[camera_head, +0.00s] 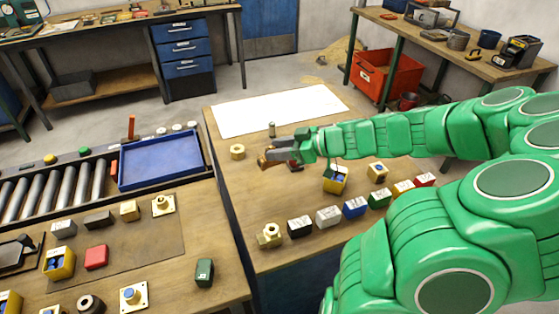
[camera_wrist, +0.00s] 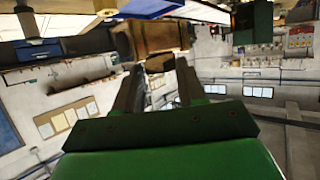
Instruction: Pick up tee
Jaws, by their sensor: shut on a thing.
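My gripper (camera_head: 277,156) is over the right-hand wooden bench, its fingers pointing left. It is shut on a small brownish brass-coloured piece (camera_head: 264,162), which looks like the tee; its shape is partly hidden by the fingers. In the wrist view, my gripper's two fingers (camera_wrist: 158,72) reach up to a brown blocky piece (camera_wrist: 150,38) at their tips. I cannot tell from these frames how high the piece is above the bench.
A brass hex part (camera_head: 237,151) lies just left of the gripper. A white sheet (camera_head: 280,108) covers the back, mostly clear.

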